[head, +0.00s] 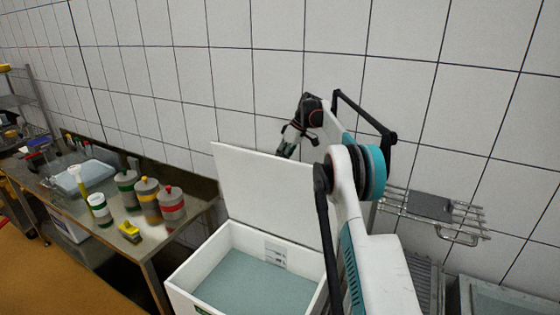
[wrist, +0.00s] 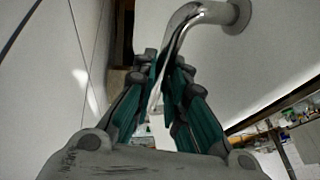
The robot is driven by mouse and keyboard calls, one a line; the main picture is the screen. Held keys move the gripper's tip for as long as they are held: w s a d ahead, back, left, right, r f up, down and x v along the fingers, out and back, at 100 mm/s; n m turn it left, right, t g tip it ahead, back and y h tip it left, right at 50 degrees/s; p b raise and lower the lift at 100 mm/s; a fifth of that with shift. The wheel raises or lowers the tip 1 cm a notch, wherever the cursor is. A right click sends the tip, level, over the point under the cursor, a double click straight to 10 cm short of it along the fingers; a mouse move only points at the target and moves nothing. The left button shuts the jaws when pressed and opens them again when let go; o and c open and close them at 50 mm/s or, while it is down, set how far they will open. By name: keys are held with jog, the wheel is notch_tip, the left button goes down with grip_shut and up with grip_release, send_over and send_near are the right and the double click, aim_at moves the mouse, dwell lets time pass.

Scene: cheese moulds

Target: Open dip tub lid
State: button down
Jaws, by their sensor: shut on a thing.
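The dip tub (head: 190,286) is a white box in the lower middle of the head view, with blue-green liquid inside. Its white lid (head: 265,195) stands raised and steep at the tub's back edge; it also fills the upper right of the wrist view (wrist: 268,65). My gripper (head: 287,150) is at the lid's top edge, partly hidden behind it in the head view. In the wrist view my gripper (wrist: 165,68) is shut on a bent chrome handle (wrist: 184,18) fixed to the lid. The handle is hidden in the head view.
A steel table (head: 195,210) stands left of the tub with several tubs, bottles and a tray (head: 85,178) on it. A white tiled wall (head: 240,80) rises close behind the lid. A wire rack (head: 450,222) hangs on the wall at the right.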

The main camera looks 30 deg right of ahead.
jog(key=c, duration=1.7)
grip_release()
jog(key=shift+w+d+f, duration=0.1)
jog(key=shift+f, duration=0.2)
jog(key=shift+o, duration=0.5)
jog(key=shift+w+f, duration=0.1)
jog(key=shift+w, duration=0.1)
jog(key=shift+s+r, duration=0.2)
jog(key=shift+r, duration=0.05)
jog(key=v, duration=0.7)
jog(key=shift+r, duration=0.2)
